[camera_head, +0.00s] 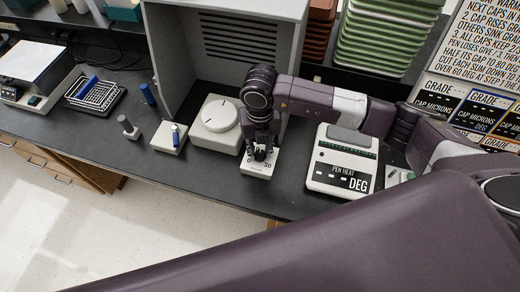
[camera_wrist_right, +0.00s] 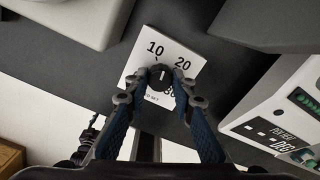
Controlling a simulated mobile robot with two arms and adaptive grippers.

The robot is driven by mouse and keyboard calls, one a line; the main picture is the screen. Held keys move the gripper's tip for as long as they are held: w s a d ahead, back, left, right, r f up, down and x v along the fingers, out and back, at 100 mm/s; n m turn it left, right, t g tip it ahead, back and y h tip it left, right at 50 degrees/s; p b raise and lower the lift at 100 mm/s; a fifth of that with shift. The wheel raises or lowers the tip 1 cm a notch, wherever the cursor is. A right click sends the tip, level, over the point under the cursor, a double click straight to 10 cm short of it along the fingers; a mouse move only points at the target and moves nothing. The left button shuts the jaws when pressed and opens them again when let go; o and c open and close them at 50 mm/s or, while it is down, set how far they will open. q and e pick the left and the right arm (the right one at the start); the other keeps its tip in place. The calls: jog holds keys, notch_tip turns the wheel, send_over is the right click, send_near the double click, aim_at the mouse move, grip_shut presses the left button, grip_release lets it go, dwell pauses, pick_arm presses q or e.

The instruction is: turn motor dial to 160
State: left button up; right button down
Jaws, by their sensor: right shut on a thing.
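A small dark dial knob (camera_wrist_right: 160,77) stands on a white plate (camera_wrist_right: 143,45) printed with 10, 20 and 30; the number 160 is not visible on it. A light mark on the knob appears to point between 10 and 20, but its exact setting is hard to read. My right gripper (camera_wrist_right: 160,92) is shut on this knob from both sides. In the head view, my right gripper (camera_head: 259,153) points down at the white plate (camera_head: 260,168), and the knob is mostly hidden. I cannot tell whether this is the motor dial. My left gripper is out of view.
The PEN HEAT unit (camera_head: 341,165) stands to the right. Dark bench (camera_head: 225,182) is bare in front.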

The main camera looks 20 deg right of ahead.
aim_at(260, 154)
jog(key=shift+m, duration=0.3)
jog(key=m, duration=0.4)
jog(key=shift+b, duration=0.4)
jog(key=m, duration=0.5)
jog(key=shift+r, duration=0.1)
jog(key=shift+w, duration=0.1)
jog(key=c, duration=1.6)
grip_release()
notch_tip(260, 154, up, 12)
